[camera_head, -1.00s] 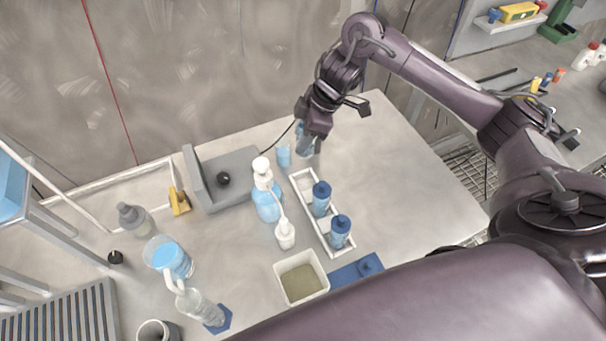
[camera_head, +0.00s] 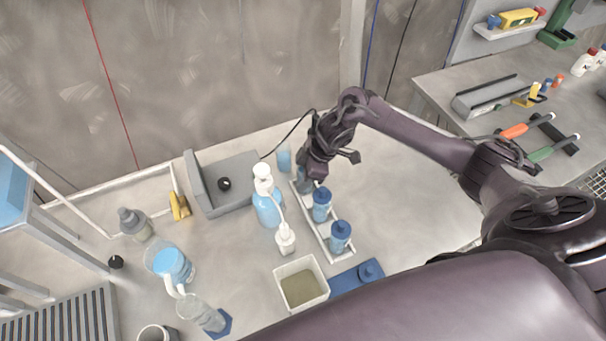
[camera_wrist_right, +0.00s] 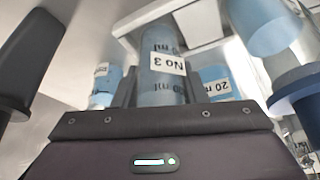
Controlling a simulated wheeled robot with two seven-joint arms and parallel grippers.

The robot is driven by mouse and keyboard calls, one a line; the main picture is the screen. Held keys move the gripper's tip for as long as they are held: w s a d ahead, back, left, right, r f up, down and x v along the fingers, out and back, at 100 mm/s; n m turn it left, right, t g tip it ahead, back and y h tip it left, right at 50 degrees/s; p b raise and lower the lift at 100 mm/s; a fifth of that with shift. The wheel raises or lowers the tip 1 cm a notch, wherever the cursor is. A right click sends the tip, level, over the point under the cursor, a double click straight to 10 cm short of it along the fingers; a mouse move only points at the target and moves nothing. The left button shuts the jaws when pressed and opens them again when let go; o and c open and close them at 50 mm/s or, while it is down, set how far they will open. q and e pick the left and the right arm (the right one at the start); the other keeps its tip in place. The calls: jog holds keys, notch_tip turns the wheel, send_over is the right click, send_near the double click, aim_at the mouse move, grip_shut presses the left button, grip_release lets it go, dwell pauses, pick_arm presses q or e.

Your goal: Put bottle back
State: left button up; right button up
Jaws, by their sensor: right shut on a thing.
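My right gripper (camera_head: 312,170) is shut on a clear blue bottle (camera_head: 304,184) and holds it upright at the far end of the white rack (camera_head: 327,238). The held bottle, labelled "No 3", also shows in the right wrist view (camera_wrist_right: 163,68). The gripper hides its top in the head view, and I cannot tell whether its base is seated in the rack. Two blue-capped bottles stand in the rack, one in the middle (camera_head: 321,205) and one at the near end (camera_head: 340,238). My left gripper is not in view.
A pump bottle (camera_head: 267,205) and a white dropper bottle (camera_head: 285,239) stand left of the rack. A small blue vessel (camera_head: 284,160) is behind it. A sand-filled tray (camera_head: 302,284) and blue mat (camera_head: 357,279) lie nearer. The table right of the rack is clear.

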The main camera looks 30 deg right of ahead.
jog(key=o, duration=1.1)
jog(key=shift+f, duration=0.1)
jog(key=shift+r, duration=0.3)
jog(key=b+v, duration=0.1)
jog(key=v, duration=1.1)
jog(key=shift+s+a+f, duration=0.1)
jog(key=shift+f, duration=0.05)
